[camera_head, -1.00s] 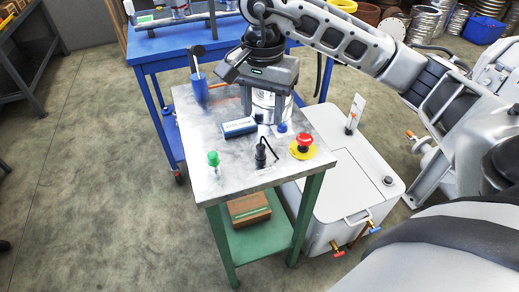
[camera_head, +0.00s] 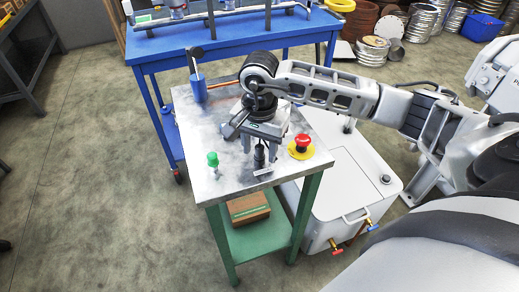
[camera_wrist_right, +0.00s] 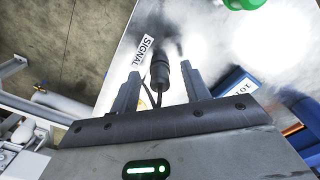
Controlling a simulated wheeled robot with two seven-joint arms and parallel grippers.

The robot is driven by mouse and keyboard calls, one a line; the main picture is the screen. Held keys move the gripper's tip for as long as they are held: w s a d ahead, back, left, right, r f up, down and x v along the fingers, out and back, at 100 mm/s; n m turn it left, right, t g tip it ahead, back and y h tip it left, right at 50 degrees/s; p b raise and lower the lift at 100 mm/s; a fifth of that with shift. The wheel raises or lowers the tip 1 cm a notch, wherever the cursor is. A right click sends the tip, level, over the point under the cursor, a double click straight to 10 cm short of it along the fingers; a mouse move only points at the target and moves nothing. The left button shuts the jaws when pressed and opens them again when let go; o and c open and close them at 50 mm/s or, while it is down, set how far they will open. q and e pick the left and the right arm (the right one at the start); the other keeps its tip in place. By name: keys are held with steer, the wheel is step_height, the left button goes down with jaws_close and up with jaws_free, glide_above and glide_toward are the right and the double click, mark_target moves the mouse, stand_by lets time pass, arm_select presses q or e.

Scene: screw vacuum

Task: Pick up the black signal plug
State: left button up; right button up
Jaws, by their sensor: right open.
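The black signal plug (camera_head: 260,157) stands on the metal tabletop (camera_head: 232,186) near its front edge. In the right wrist view the plug (camera_wrist_right: 160,70) lies between the two open fingers, with a thin dark cable near it and a white SIGNAL label (camera_wrist_right: 146,50) beside it. My right gripper (camera_head: 258,148) is open, pointing down over the plug, its fingers on either side. It also shows in the right wrist view (camera_wrist_right: 160,88). I cannot tell whether the fingers touch the plug. My left gripper is not in view.
A red emergency button (camera_head: 302,143) on a yellow base sits right of the plug, and a green-topped part (camera_head: 212,160) sits left. A blue box (camera_wrist_right: 236,88) lies near the fingers. The tabletop's left side is clear.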

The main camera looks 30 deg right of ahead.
jaws_close()
steer(key=shift+r, duration=0.1)
